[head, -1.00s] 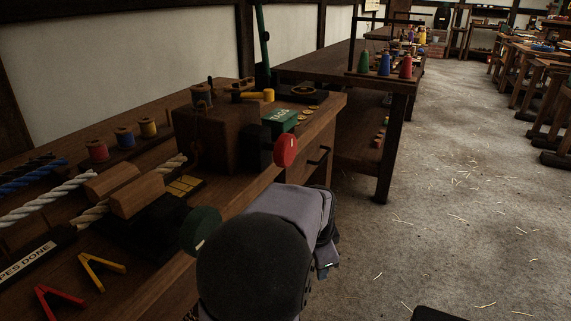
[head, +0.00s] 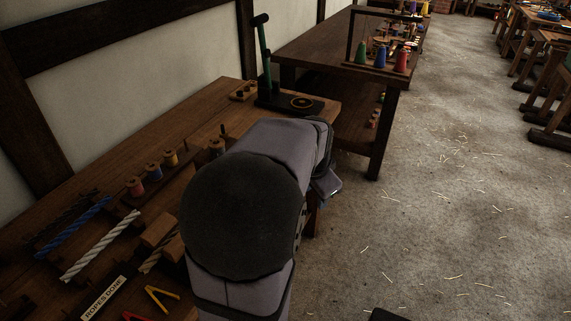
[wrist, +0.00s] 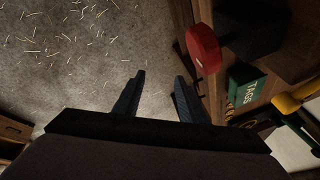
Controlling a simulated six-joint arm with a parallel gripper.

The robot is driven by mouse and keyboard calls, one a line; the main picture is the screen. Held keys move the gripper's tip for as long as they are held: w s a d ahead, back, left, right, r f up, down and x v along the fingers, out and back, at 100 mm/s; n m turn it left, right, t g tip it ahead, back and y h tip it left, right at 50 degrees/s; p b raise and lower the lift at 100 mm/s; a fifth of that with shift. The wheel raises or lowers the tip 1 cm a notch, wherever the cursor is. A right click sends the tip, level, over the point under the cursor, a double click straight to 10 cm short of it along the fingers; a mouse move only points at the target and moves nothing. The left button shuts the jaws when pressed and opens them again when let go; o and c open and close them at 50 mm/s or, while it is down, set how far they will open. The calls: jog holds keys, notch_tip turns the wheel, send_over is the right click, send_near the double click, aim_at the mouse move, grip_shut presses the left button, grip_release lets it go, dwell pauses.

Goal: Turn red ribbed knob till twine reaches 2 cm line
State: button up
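The red knob (wrist: 203,48) shows at the upper right of the wrist view, on the side of a dark block. My gripper (wrist: 158,97) is open and empty, its two blue-grey fingers apart over the floor. The knob is beyond and to the right of the fingertips, not between them. In the head view my arm hides the knob, and only part of my gripper (head: 328,186) shows past the bench edge. I cannot make out the twine or the 2 cm line in either view.
A green TAGS box (wrist: 247,85) and a yellow handle (wrist: 295,94) lie right of my fingers. The bench holds thread spools (head: 153,172), ropes (head: 100,246) and a ROPES DONE label (head: 104,298). A second table (head: 310,48) stands behind.

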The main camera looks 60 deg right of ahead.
jog(key=w+r+n+y+p, duration=0.1)
jog(key=w+r+n+p, duration=0.1)
jog(key=p, duration=0.3)
jog(key=w+a+r+n+y+p, duration=0.1)
jog(key=w+r+n+p, duration=0.1)
jog(key=p, duration=0.4)
jog(key=w+r+n+y+p, duration=0.2)
jog(key=w+p, duration=0.1)
jog(key=p, duration=0.2)
jog(key=shift+a+r+g+p, duration=0.3)
jog(key=shift+r+g, duration=0.05)
jog(key=shift+g, duration=0.05)
jog(key=shift+w+f, duration=0.1)
jog(key=shift+w, duration=0.05)
jog(key=shift+f, duration=0.1)
jog(key=shift+f+p, duration=1.3)
jog(key=shift+f, duration=2.35)
grip_shut()
